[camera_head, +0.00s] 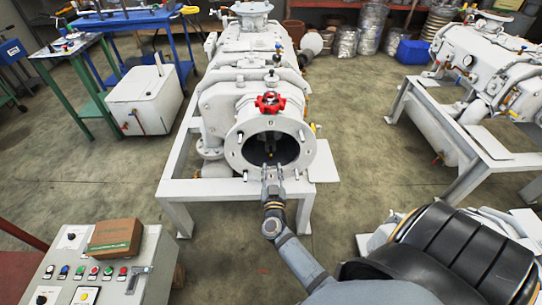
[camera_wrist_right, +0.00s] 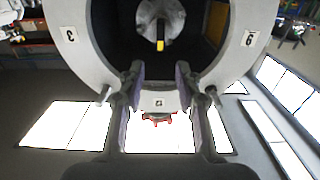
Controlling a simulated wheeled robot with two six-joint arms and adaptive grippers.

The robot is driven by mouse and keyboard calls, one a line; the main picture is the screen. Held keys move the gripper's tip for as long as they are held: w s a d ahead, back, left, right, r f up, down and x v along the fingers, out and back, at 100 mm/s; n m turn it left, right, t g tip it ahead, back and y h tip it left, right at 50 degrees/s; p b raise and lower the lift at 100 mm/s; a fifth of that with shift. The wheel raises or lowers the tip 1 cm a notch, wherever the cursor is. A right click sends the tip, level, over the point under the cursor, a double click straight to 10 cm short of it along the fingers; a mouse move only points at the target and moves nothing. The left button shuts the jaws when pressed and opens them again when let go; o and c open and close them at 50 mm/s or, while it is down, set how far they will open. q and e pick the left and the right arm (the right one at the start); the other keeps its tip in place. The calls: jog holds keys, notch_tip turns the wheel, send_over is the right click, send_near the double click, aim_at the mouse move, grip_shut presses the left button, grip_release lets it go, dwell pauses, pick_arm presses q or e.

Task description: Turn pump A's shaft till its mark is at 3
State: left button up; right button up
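Pump A's round white flange (camera_head: 238,158) faces me in the head view, with a red star-shaped knob (camera_head: 269,103) above it. In the right wrist view, which looks inverted, the flange (camera_wrist_right: 100,60) carries labels 3 (camera_wrist_right: 69,34) at left, 9 (camera_wrist_right: 249,38) at right and what looks like 12 (camera_wrist_right: 158,102) at bottom. The shaft end (camera_wrist_right: 153,18) sits inside the dark bore; its yellow mark (camera_wrist_right: 160,45) points towards the 12 label. My right gripper (camera_head: 272,170) is at the flange's lower front; in its wrist view (camera_wrist_right: 159,80) the fingers are apart and empty. My left gripper is out of view.
A control panel (camera_head: 60,270) with buttons and a cardboard box (camera_head: 115,238) stands at lower left. A white tank (camera_head: 150,98) and a green bench (camera_head: 75,85) are farther left. Another white pump (camera_head: 480,65) stands at right. Bare floor (camera_head: 100,180) lies left of the pump frame.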

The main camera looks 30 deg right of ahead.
aim_at(271, 154)
jog(key=b+x, duration=0.1)
jog(key=x, duration=0.8)
jog(key=shift+w, duration=0.1)
jog(key=shift+c, duration=0.4)
grip_shut()
